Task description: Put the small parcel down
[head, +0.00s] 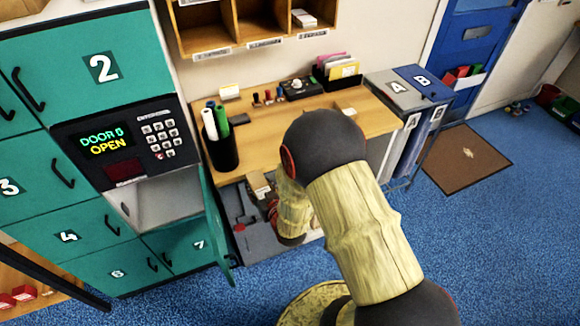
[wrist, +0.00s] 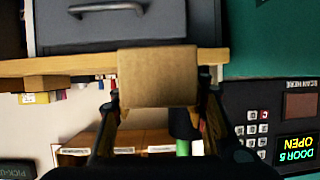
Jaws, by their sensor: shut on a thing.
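The small parcel (wrist: 158,75) is a plain brown box in the middle of the wrist view. My gripper (wrist: 158,103) is shut on it, with one finger at each side. The wrist view is upside down, and the parcel overlaps the desk's front edge and the grey drawer front beyond. In the head view a small brown box (head: 258,184), apparently the same parcel, shows beside my wrist in front of the desk (head: 262,135). My arm hides most of the gripper there.
Green lockers (head: 120,40) stand left; the panel (head: 125,142) reads "DOOR 5 OPEN". An open locker door (head: 216,225) juts out beside the desk. A pen cup (head: 220,150), stamps and a card holder stand on the desk. Bins A and B (head: 395,90) stand right.

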